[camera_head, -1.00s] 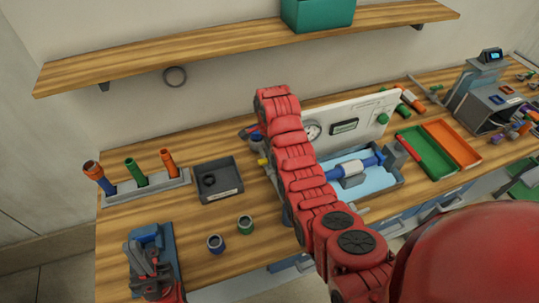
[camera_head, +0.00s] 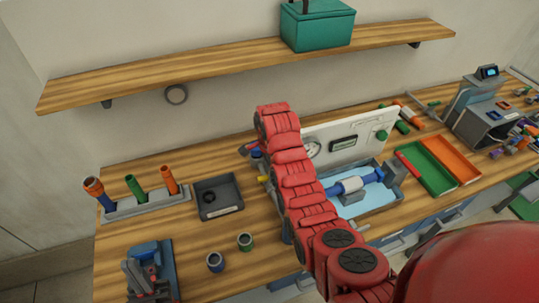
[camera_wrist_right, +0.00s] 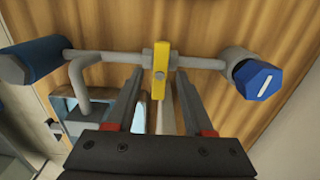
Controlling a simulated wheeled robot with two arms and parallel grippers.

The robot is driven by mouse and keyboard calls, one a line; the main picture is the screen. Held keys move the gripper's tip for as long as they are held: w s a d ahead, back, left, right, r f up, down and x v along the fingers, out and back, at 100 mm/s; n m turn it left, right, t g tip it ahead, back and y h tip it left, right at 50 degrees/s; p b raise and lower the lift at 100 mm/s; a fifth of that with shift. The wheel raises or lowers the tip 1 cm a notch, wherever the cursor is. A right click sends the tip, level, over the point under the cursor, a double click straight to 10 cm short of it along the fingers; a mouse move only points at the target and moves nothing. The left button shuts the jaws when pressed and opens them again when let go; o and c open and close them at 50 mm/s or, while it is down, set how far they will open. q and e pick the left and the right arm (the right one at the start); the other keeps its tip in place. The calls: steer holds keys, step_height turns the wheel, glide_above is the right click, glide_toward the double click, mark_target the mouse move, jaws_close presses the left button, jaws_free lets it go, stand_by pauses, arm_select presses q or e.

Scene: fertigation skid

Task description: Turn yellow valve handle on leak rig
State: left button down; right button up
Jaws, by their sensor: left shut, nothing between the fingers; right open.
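The yellow valve handle (camera_wrist_right: 160,68) stands upright on a grey horizontal pipe (camera_wrist_right: 207,62) in the right wrist view. My right gripper (camera_wrist_right: 158,78) is open, with one finger on each side of the handle; I cannot tell whether either touches it. In the head view only a small yellow bit of the handle (camera_head: 264,179) shows beside my red right arm, which hides the right gripper and part of the leak rig. The rig's white panel (camera_head: 368,125) has a gauge and a display. My left gripper (camera_head: 138,271) is shut and empty at the bench's front left.
A blue hexagonal cap (camera_wrist_right: 258,80) ends the pipe on the right, and a blue cylinder (camera_wrist_right: 33,60) is on the left. A black bin (camera_head: 219,196), two small cups and a tool rack (camera_head: 148,204) stand left of the rig. Green and orange trays (camera_head: 428,167) lie right.

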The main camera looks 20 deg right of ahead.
step_height(320, 180, up, 17)
steer(key=p, duration=0.9)
steer(key=shift+f, duration=0.1)
